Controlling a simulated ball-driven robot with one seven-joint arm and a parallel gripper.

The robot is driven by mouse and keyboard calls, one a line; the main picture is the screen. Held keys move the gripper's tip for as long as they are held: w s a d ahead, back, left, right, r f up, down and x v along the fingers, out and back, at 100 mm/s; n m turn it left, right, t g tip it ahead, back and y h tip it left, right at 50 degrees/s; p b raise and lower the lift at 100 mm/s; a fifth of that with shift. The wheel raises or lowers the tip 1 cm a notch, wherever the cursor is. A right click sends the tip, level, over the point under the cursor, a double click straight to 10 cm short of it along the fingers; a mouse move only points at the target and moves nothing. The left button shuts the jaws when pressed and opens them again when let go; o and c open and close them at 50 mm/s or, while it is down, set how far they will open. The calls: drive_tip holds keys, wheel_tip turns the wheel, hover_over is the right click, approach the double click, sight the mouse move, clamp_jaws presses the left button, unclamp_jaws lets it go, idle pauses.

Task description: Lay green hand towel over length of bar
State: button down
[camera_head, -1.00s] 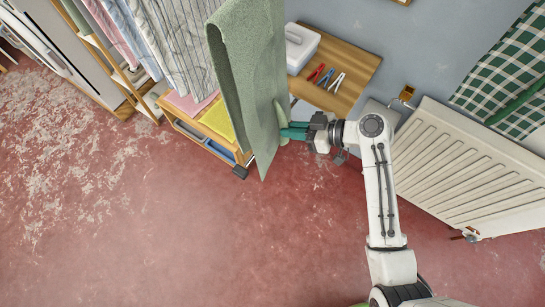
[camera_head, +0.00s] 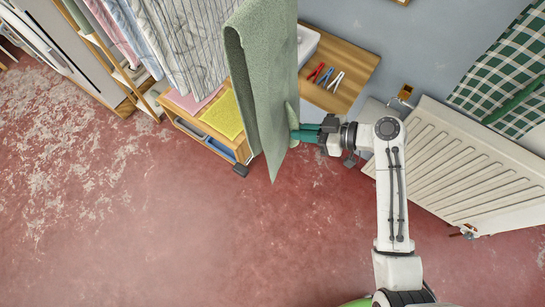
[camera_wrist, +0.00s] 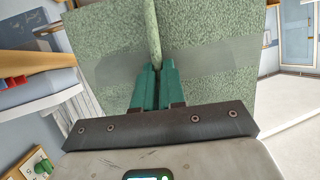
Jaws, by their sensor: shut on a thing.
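The green hand towel (camera_head: 262,75) hangs in long folds at the top centre of the head view, its lower corner pointing down over the red floor. My gripper (camera_head: 298,132) is at the towel's right edge, its green fingers shut on a fold of it. In the wrist view the towel (camera_wrist: 215,55) fills the upper middle, and my gripper's fingers (camera_wrist: 153,72) pinch a raised fold. The bar is not clearly visible; the upper end of the towel runs out of the head view, so I cannot tell what bears it there.
Striped and pink cloths (camera_head: 180,40) hang left of the towel above a wooden trolley (camera_head: 205,135) with folded cloths. A wooden shelf (camera_head: 345,70) holds pliers and a white box (camera_head: 308,42). A white radiator (camera_head: 470,165) stands right. The floor (camera_head: 180,230) is mostly clear.

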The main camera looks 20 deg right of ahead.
drive_tip(key=shift+s+d, duration=0.75)
drive_tip(key=shift+s, duration=0.2)
drive_tip(key=shift+s+d, duration=0.7)
drive_tip(key=shift+s, duration=0.25)
